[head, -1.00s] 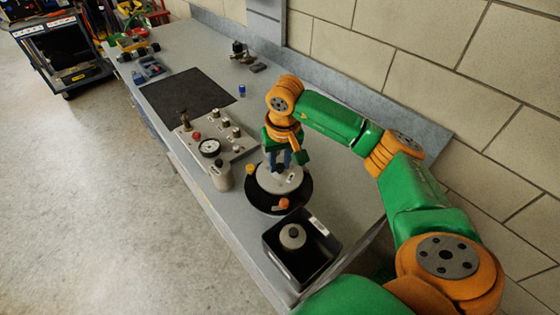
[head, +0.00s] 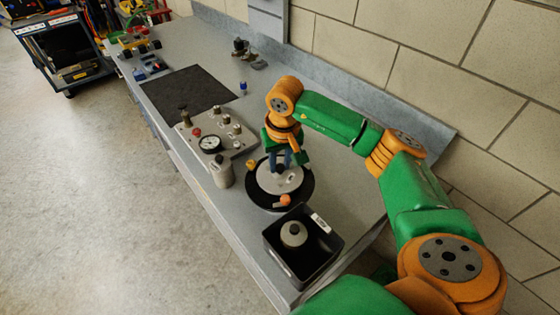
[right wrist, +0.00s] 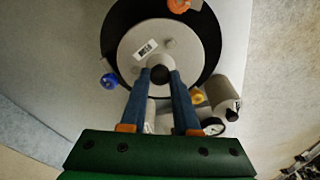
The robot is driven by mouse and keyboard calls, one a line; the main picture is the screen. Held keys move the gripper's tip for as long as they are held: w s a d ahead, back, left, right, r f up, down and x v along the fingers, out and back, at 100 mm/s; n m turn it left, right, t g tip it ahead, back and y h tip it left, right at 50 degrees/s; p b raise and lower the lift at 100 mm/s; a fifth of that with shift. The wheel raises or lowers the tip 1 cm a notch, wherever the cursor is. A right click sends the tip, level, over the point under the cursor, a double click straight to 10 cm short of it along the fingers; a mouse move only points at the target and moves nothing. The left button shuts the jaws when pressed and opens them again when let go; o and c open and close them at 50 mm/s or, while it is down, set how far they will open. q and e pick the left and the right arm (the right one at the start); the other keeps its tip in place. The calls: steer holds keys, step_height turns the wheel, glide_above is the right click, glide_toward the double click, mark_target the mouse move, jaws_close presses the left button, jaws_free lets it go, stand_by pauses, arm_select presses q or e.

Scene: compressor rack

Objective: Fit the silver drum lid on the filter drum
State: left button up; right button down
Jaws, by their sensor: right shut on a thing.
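The silver drum lid (head: 270,182) is a pale round disc with a small white label, seen in both views. My right gripper (head: 281,166) is above it, with its two blue fingers shut on the lid's dark central knob (right wrist: 160,74). The filter drum (head: 300,194) shows as a wide black round rim all around the lid. My left gripper is not in view.
Orange (head: 285,200) and yellow (head: 251,164) knobs stand at the drum's rim; a blue one (right wrist: 109,80) shows in the wrist view. A black bin (head: 320,262) holding a grey canister is in front. A gauge panel (head: 200,130) and bottle (head: 221,172) stand left.

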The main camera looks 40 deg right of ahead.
steer(key=shift+f, duration=0.4)
steer(key=shift+f+b, duration=0.2)
steer(key=shift+b, duration=0.15)
steer(key=shift+f, duration=0.2)
steer(key=shift+c, duration=0.8)
jaws_free()
